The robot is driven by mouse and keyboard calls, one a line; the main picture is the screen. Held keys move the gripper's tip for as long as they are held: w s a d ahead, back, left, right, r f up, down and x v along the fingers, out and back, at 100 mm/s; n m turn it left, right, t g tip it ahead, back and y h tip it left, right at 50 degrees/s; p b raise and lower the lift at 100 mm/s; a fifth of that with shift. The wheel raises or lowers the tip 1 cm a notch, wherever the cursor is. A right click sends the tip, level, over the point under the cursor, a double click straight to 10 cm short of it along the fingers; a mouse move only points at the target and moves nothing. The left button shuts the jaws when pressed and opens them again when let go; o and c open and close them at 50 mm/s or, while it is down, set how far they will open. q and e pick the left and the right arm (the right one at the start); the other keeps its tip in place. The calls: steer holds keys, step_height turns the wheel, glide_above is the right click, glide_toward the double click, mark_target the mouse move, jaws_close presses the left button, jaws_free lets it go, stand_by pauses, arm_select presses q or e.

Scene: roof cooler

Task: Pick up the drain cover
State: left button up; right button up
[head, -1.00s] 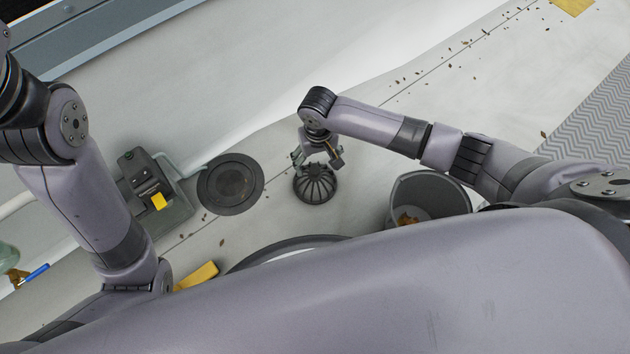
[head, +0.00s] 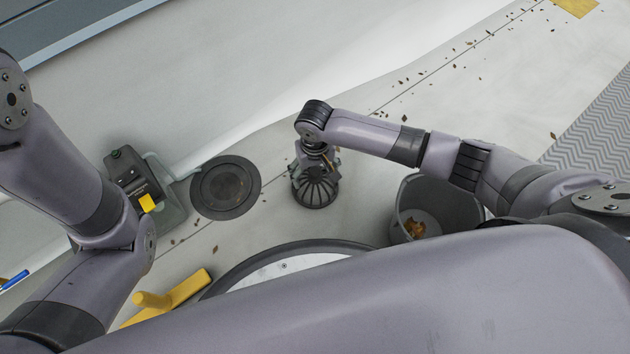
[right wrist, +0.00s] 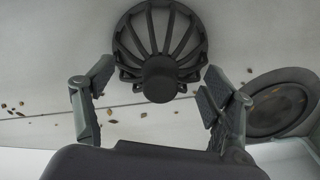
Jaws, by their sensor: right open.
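The drain cover (head: 316,191) is a dark, ribbed dome standing upright on the pale roof in the head view. In the right wrist view, the drain cover (right wrist: 160,45) shows its ribs and round top knob. My right gripper (head: 316,164) is directly over the dome, pointing down. In the right wrist view, my right gripper (right wrist: 155,92) is open, with its two fingers apart on either side of the knob's line. I cannot tell whether they touch the cover.
A round dark drain (head: 226,187) lies left of the cover and also shows in the right wrist view (right wrist: 280,103). A grey bucket (head: 440,208) holding leaves stands to the right. Leaves are scattered beyond.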

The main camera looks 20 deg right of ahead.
steer(key=shift+c, duration=0.2)
steer(key=c, duration=1.6)
steer(key=shift+o, duration=0.2)
steer(key=shift+s+f, duration=0.1)
